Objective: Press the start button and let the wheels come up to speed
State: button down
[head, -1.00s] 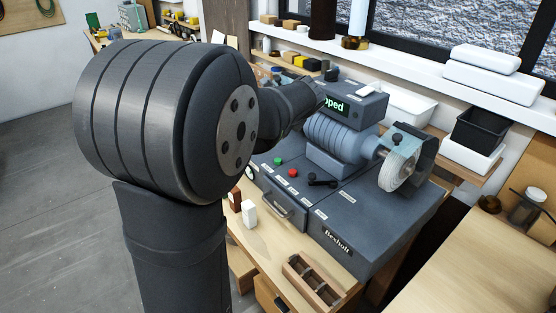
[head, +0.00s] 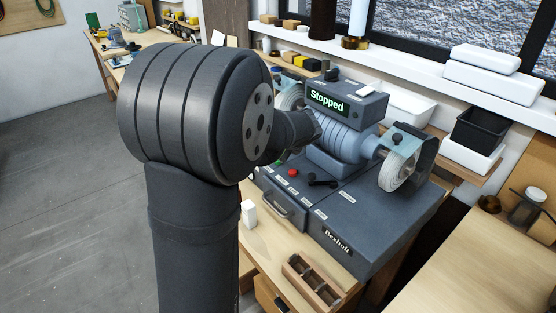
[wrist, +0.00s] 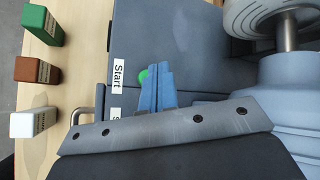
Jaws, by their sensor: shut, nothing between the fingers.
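The grey bench grinder has a raised display (head: 327,101) that reads "Stopped" in green. Its right wheel (head: 398,172) and left wheel (head: 291,96) show in the head view; part of a wheel also shows at the top of the wrist view (wrist: 262,14). The green start button (wrist: 143,77) sits beside the "Start" label (wrist: 118,74) and is partly covered by my fingers. My gripper (wrist: 158,70) is shut and empty, its tips over or beside the button; I cannot tell whether they touch it.
A red button (head: 293,172) and a black lever (head: 321,183) stand on the grinder's base. Green (wrist: 42,25), brown (wrist: 37,70) and white (wrist: 33,122) blocks stand on the wooden bench left of the base. A wooden tray (head: 312,283) lies in front.

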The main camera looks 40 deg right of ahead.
aim_at(280, 165)
jog(key=shift+f, duration=0.75)
jog(key=shift+f, duration=0.15)
dwell(1.4)
jog(key=shift+f, duration=0.3)
jog(key=shift+f, duration=0.45)
dwell(0.9)
jog(key=shift+r, duration=0.9)
jog(key=shift+r, duration=2.5)
jog(key=shift+f, duration=0.1)
